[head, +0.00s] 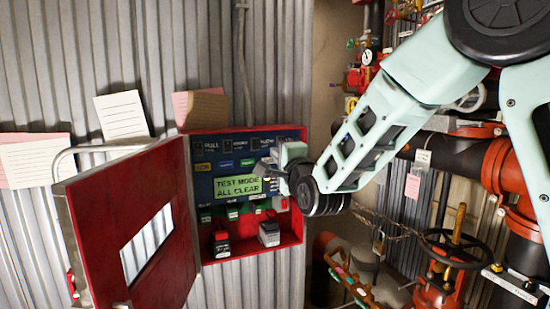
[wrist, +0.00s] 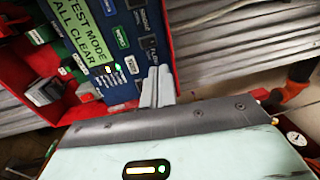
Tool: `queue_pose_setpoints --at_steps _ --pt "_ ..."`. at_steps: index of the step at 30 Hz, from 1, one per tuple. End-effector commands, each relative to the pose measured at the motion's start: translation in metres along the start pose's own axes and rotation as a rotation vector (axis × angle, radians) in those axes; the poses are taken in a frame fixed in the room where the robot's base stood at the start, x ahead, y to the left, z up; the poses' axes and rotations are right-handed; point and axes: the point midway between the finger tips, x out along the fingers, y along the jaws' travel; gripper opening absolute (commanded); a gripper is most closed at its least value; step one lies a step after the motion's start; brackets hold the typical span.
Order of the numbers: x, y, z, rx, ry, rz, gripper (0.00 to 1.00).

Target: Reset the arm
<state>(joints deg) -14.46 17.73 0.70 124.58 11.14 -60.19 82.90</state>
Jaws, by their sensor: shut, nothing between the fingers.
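My gripper (wrist: 158,88) is shut and empty, its two grey fingers together in the wrist view. In the head view my gripper (head: 268,168) is in front of the right side of an open red panel box (head: 296,222), near the display. I cannot tell whether the fingertips touch the panel. The green display (head: 238,185) reads "TEST MODE ALL CLEAR"; it also shows at the top of the wrist view (wrist: 85,28). My arm reaches in from the upper right of the head view and hides part of the panel's right edge.
The box's red door (head: 130,225) stands open to the left. Papers (head: 122,115) are on the corrugated wall. Red pipes and valves, with a black handwheel (head: 450,248), crowd the right side below my arm.

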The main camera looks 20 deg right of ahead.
Motion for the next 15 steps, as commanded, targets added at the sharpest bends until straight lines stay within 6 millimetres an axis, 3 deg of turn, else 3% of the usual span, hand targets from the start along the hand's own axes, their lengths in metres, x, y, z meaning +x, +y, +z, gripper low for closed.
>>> queue_pose_setpoints --at_steps 8,11,15 --pt "-0.001 0.002 0.003 -0.010 -0.007 0.013 0.00" --pt "-0.013 0.016 0.021 -0.083 -0.056 0.102 0.00" --pt "-0.055 0.054 0.067 -0.308 -0.227 0.329 0.00"
